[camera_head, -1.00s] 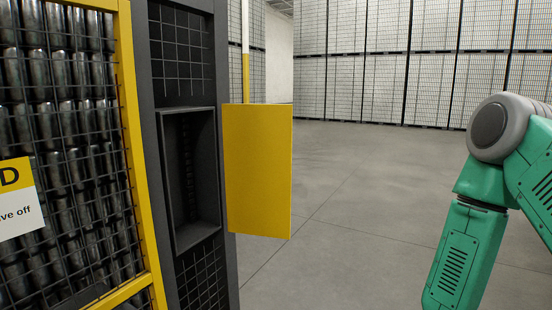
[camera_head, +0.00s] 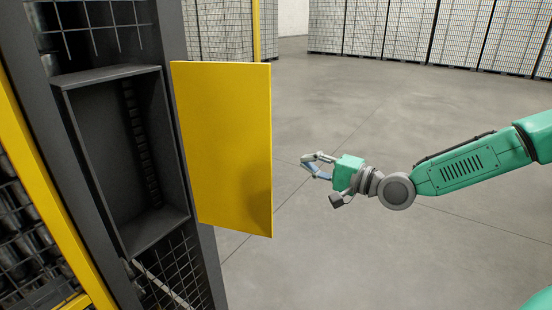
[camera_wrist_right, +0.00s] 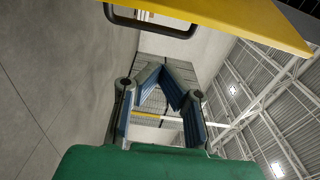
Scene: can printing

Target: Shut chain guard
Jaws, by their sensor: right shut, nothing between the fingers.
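The chain guard (camera_head: 225,135) is a yellow panel standing open, swung out to the right of a dark recessed box (camera_head: 100,150). A dark chain (camera_head: 142,150) runs down inside that box. My right gripper (camera_head: 308,164) is shut and empty, to the right of the guard's free edge and apart from it in the head view. In the right wrist view the fingers (camera_wrist_right: 164,72) come together at the tips. The yellow guard (camera_wrist_right: 240,18) crosses the top there, with a dark loop handle (camera_wrist_right: 150,24) beside it. My left gripper is not in view.
A dark frame post (camera_head: 205,260) carries the box, with wire mesh (camera_head: 165,265) below it and a yellow fence bar (camera_head: 30,150) to the left. Open grey floor (camera_head: 370,110) lies behind the guard and my right arm. Tall stacks (camera_head: 420,30) stand far back.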

